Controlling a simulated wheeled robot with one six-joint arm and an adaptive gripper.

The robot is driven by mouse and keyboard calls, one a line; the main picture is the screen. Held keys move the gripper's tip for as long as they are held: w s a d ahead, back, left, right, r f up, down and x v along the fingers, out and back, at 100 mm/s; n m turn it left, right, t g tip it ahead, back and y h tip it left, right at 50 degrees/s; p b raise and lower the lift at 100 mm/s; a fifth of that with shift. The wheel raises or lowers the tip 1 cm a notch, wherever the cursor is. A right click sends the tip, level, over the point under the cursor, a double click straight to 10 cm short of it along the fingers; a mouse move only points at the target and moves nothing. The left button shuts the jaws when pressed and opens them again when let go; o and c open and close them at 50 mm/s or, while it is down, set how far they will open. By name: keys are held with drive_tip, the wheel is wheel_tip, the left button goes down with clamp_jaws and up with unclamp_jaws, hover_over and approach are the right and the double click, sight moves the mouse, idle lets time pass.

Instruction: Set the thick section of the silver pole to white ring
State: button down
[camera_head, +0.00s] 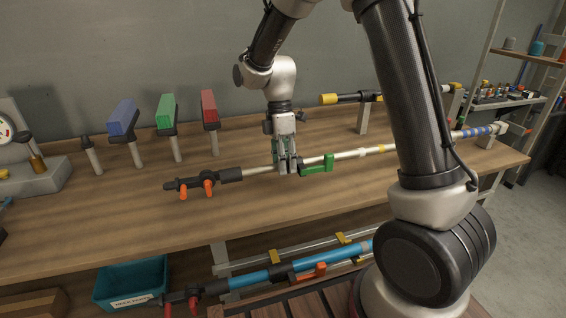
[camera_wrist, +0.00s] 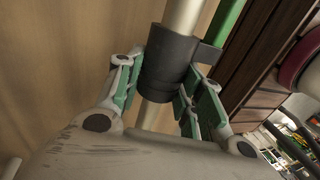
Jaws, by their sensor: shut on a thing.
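The silver pole (camera_head: 345,155) lies lengthwise above the bench, with a black handle with orange knobs (camera_head: 208,188) at its left end. Yellow bands (camera_head: 362,153) and blue bands (camera_head: 480,131) mark its right part; I cannot clearly make out the white ring. My gripper (camera_head: 287,166) points down over the pole, left of a green lever (camera_head: 318,165). In the wrist view, my gripper (camera_wrist: 163,72) is shut on a black collar (camera_wrist: 166,68). The thick section (camera_wrist: 186,16) leaves one side of the collar, and a thinner section (camera_wrist: 154,116) leaves the other.
Blue (camera_head: 122,118), green (camera_head: 166,112) and red (camera_head: 209,107) handled posts stand behind the pole. A gauge device (camera_head: 25,150) stands at far left. A blue pole (camera_head: 260,279) and a teal bin (camera_head: 130,284) are below. The bench front is clear.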

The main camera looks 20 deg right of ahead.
drive_tip(key=d, duration=1.3)
drive_tip(key=shift+d, duration=0.35)
drive_tip(key=c, duration=0.9)
unclamp_jaws()
drive_tip(key=v, duration=1.2)
